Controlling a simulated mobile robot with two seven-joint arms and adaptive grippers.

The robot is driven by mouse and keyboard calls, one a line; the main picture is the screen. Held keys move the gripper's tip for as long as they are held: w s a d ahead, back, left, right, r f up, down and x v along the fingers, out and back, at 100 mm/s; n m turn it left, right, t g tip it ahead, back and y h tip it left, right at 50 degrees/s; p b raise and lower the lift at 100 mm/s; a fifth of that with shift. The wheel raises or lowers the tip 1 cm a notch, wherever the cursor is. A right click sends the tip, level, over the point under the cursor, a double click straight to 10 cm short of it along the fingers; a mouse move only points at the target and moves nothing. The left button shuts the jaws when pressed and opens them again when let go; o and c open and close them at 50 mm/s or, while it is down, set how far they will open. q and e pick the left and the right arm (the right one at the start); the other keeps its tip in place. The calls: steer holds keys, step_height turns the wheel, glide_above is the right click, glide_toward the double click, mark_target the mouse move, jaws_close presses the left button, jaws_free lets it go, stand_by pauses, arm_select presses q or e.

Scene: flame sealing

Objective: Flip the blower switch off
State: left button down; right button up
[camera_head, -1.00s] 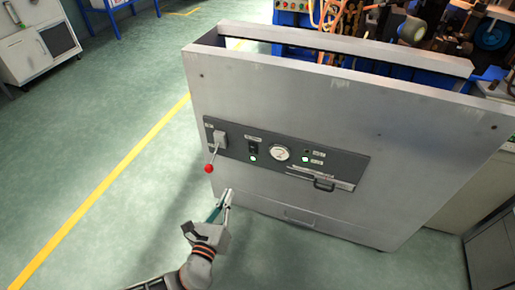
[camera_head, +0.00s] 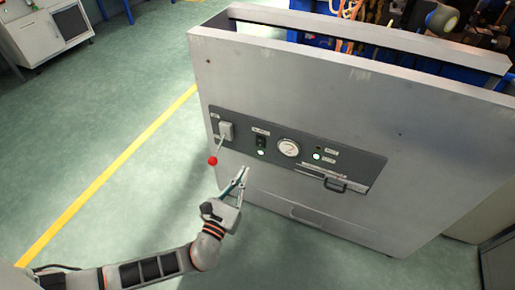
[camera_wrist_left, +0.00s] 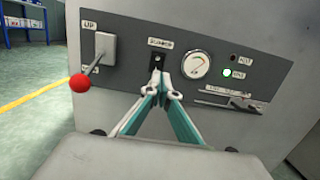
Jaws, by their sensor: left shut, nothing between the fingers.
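The blower switch (camera_head: 261,141) is a small black rocker on the dark control panel (camera_head: 355,165) of a grey metal cabinet. A green light (camera_head: 261,152) glows just below it in the head view. In the left wrist view the switch (camera_wrist_left: 157,62) shows under its label, just beyond the fingertips, and its lower part is partly hidden. My left gripper (camera_head: 243,171) is shut and empty, below the switch in the head view; it also shows in the left wrist view (camera_wrist_left: 161,88). I cannot tell whether the tips touch the panel. My right gripper is not in view.
A lever with a red ball (camera_head: 213,161) sticks out left of the switch, close to my left gripper. A round gauge (camera_head: 289,148), another green light (camera_head: 317,156) and a black handle (camera_head: 335,186) lie to the right.

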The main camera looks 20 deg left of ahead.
arm_select(q)
steer(key=b, duration=0.1)
glide_toward(261, 141)
steer(key=w, duration=0.5)
steer(key=shift+w+d+r, duration=0.1)
steer(key=shift+r, duration=0.1)
steer(key=shift+w+r, duration=0.2)
steer(key=shift+w, duration=0.6)
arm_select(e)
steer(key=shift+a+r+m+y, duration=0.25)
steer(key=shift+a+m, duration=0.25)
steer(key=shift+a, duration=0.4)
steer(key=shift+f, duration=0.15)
